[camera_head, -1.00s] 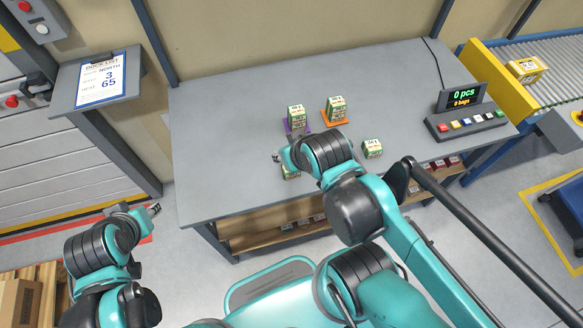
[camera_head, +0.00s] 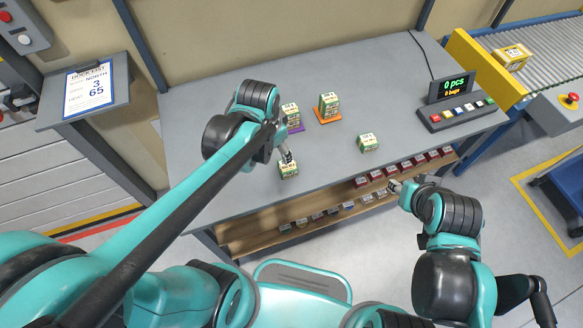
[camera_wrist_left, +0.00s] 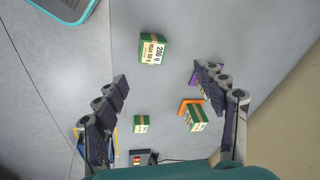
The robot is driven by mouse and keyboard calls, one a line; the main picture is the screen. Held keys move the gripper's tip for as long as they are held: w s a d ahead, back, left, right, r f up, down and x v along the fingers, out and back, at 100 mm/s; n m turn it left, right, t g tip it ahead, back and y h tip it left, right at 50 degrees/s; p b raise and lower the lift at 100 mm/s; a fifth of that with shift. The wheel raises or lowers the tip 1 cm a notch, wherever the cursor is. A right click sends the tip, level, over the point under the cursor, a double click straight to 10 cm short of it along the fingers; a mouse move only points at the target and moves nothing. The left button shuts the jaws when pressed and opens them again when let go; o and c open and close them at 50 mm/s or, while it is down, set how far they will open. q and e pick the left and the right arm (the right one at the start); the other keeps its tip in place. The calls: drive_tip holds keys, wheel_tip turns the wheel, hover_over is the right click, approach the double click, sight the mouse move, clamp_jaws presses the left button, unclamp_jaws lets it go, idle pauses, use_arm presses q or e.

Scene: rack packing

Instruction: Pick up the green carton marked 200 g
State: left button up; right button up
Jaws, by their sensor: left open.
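The green carton marked 200 g (camera_wrist_left: 153,48) lies ahead of my open left fingers in the left wrist view. It stands near the front edge of the table in the head view (camera_head: 289,170). My left gripper (camera_head: 284,152) is just above and behind it there, apart from it as far as I can tell. The left fingers also show, spread and empty, in the left wrist view (camera_wrist_left: 162,90). My right gripper (camera_head: 396,187) is off the table's front edge at the right; its jaw opening is too small to read.
A carton (camera_head: 329,104) stands on an orange mat (camera_head: 341,117), and another (camera_head: 291,113) on a purple mat (camera_head: 299,128). A further carton (camera_head: 368,142) stands to the right. A button panel (camera_head: 455,117) is at the right.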

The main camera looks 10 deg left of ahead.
sight(288, 165)
use_arm(q)
drive_tip(key=w+f+m+g, duration=0.1)
drive_tip(key=f, duration=0.1)
drive_tip(key=w+d+f+m, duration=0.1)
drive_tip(key=f+m, duration=0.1)
drive_tip(key=f, duration=0.1)
drive_tip(key=w+d+f+m+g, duration=0.1)
drive_tip(key=f, duration=0.1)
drive_tip(key=shift+w+f+m+g, duration=0.15)
drive_tip(key=shift+w+m+g, duration=0.15)
wheel_tip(288, 165, down, 3)
drive_tip(key=shift+r+b, duration=0.15)
drive_tip(key=shift+b, duration=0.65)
wheel_tip(288, 165, down, 6)
drive_tip(key=b, duration=0.3)
drive_tip(key=shift+w+d+r, duration=0.1)
drive_tip(key=shift+d+r, duration=0.05)
drive_tip(key=shift+r, duration=0.2)
drive_tip(key=c, duration=1.4)
